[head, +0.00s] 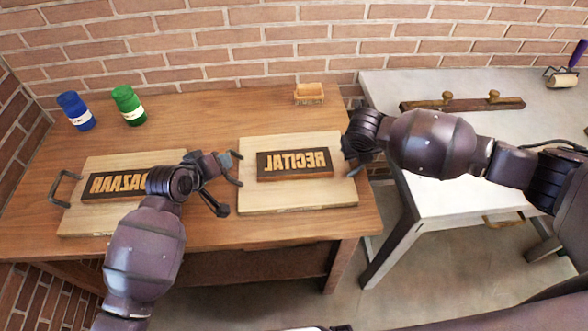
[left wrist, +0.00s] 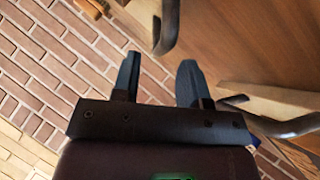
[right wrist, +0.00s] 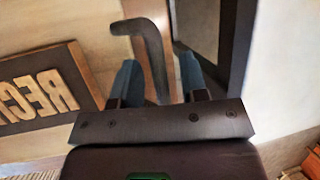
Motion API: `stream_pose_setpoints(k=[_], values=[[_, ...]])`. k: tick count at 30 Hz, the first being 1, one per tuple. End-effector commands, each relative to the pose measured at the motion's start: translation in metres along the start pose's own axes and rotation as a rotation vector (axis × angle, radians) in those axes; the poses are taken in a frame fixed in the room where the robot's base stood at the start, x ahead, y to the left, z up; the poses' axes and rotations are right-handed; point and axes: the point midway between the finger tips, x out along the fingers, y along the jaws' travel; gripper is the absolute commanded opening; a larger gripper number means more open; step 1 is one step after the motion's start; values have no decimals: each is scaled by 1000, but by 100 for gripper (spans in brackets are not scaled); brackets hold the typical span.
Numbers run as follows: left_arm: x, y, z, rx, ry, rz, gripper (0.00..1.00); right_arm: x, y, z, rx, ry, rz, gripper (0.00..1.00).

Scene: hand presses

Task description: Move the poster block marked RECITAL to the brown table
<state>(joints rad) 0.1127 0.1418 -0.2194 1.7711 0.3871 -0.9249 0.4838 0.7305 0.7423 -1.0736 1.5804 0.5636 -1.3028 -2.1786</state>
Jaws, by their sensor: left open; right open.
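The poster block marked RECITAL (head: 252,197) is a pale board with dark handles and a dark plate of raised, mirrored letters. It lies flat on the brown table (head: 290,225), at its right part, and part of it shows in the right wrist view (right wrist: 35,95). My left gripper (head: 222,180) is open beside its left handle; a dark handle shows just past the fingertips in the left wrist view. My right gripper (head: 350,152) is open at the block's right side. In the right wrist view a dark handle (right wrist: 150,50) reaches between its fingers; contact is unclear.
A similar block marked BAZAAR (head: 95,215) lies to the left, partly behind my left arm. Blue (head: 76,111) and green (head: 128,105) cans and a small wooden box (head: 309,94) stand behind. A white table (head: 460,190) at right holds a bar with knobs (head: 462,104) and a roller (head: 562,78).

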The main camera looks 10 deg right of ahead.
Motion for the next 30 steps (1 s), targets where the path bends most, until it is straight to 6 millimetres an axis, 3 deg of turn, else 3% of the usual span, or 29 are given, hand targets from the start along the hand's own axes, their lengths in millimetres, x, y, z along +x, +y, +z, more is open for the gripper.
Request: stream_pose_setpoints(k=[9, 15, 23, 30], values=[[-52, 0, 0, 1, 1, 0, 40, 0, 0, 0, 0, 0, 0, 40], [-72, 0, 0, 1, 1, -1, 40, 0, 0, 0, 0, 0, 0, 40], [-77, 0, 0, 1, 0, -1, 40, -10, 0, 1, 0, -1, 0, 40], [-77, 0, 0, 1, 0, -1, 40, -50, 0, 1, -2, -4, 1, 40]])
